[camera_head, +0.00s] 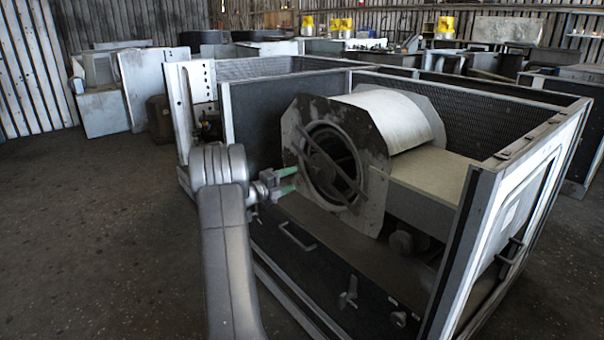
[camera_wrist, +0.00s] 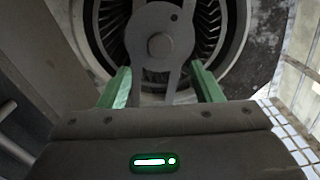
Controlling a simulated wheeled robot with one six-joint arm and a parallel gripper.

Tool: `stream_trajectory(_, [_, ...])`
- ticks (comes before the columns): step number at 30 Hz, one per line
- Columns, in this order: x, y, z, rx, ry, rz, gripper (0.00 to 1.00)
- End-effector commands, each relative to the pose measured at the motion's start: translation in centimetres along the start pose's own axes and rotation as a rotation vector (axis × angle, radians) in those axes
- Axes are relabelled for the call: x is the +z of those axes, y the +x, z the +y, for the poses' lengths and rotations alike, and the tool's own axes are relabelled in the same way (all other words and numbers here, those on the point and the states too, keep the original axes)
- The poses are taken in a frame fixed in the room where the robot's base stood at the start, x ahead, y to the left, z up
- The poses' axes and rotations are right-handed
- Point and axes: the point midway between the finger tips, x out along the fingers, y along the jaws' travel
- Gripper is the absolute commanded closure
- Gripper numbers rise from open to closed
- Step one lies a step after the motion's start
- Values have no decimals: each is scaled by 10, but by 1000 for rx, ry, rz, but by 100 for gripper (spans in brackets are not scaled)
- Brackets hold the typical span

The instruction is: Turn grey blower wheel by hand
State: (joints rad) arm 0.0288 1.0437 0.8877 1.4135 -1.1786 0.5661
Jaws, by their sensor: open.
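The grey blower wheel sits inside the round inlet of the blower housing (camera_head: 362,196). Its dark, finned ring (camera_wrist: 207,28) shows in the wrist view, behind a flat bracing bar with a round hub plate (camera_wrist: 160,46). In the head view the bar (camera_head: 325,160) crosses the inlet diagonally. My gripper (camera_head: 292,181) has green fingers and is open in front of the inlet, at its left side. In the wrist view the fingers (camera_wrist: 163,88) stand apart on either side of the bar, with nothing held. Whether they touch anything I cannot tell. The hub hides the wheel's centre.
The blower stands in an open metal cabinet with upright frame posts (camera_head: 462,254) and mesh side walls (camera_head: 470,108). A handle (camera_head: 297,237) is on the lower front panel. Open floor (camera_head: 90,220) lies to the left. More cabinets and yellow-topped items (camera_head: 445,26) stand behind.

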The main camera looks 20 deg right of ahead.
Motion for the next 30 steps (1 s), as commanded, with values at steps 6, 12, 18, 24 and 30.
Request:
stream_trajectory(6, [1,-39,-1,1,0,-1,41])
stream_trajectory(12, [0,-52,0,1,0,1,41])
stream_trajectory(18, [0,-52,1,1,1,1,41])
stream_trajectory(24, [0,-49,1,1,0,1,41])
stream_trajectory(30, [-1,-24,3,0,2,3,41])
